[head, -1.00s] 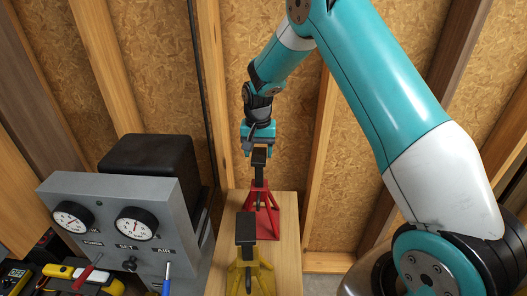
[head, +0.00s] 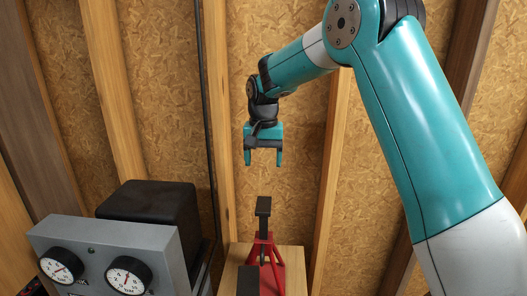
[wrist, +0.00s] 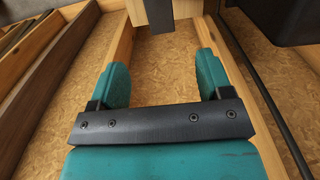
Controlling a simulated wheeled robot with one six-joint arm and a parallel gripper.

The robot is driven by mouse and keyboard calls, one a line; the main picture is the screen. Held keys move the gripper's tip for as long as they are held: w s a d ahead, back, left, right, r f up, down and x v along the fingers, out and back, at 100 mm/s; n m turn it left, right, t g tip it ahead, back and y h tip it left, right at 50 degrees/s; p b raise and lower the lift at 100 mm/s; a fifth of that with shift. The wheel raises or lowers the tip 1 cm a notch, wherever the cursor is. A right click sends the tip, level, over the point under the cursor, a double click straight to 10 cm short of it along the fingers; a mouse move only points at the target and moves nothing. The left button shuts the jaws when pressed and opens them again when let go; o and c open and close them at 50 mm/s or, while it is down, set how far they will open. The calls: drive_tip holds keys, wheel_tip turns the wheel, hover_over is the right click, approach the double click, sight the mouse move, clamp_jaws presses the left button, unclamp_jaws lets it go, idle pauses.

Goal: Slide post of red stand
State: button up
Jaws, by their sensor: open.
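The red stand (head: 276,272) stands on a wooden surface at the bottom middle of the head view. Its dark post (head: 263,250) rises from the red frame and ends in a flat black head (head: 263,206). My gripper (head: 263,163) is open and empty above the head, with a clear gap between them. Its fingers point down, one on each side of the post's line. In the wrist view, the teal fingers (wrist: 170,70) are spread apart, and a dark block that looks like the post's head (wrist: 158,15) shows beyond them at the top edge.
A grey gauge panel (head: 100,255) and a black box (head: 155,217) stand at the left. Wall studs and board are close behind.

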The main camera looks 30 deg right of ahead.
drive_tip(key=shift+r, duration=2.25)
drive_tip(key=s+a+f+n+y+b, duration=0.1)
drive_tip(key=s+a+n, duration=0.3)
drive_tip(key=s, duration=0.7)
drive_tip(key=s+a+f+n+y+b, duration=0.1)
drive_tip(key=s+a+f+n+b, duration=0.2)
drive_tip(key=s+a, duration=0.4)
drive_tip(key=s+a+f+n+y+b, duration=0.2)
drive_tip(key=s+a+f+n, duration=0.2)
drive_tip(key=s, duration=1)
drive_tip(key=a+n, duration=0.2)
drive_tip(key=shift+s+a+n, duration=0.2)
drive_tip(key=shift+s+n, duration=0.2)
drive_tip(key=shift+f, duration=0.1)
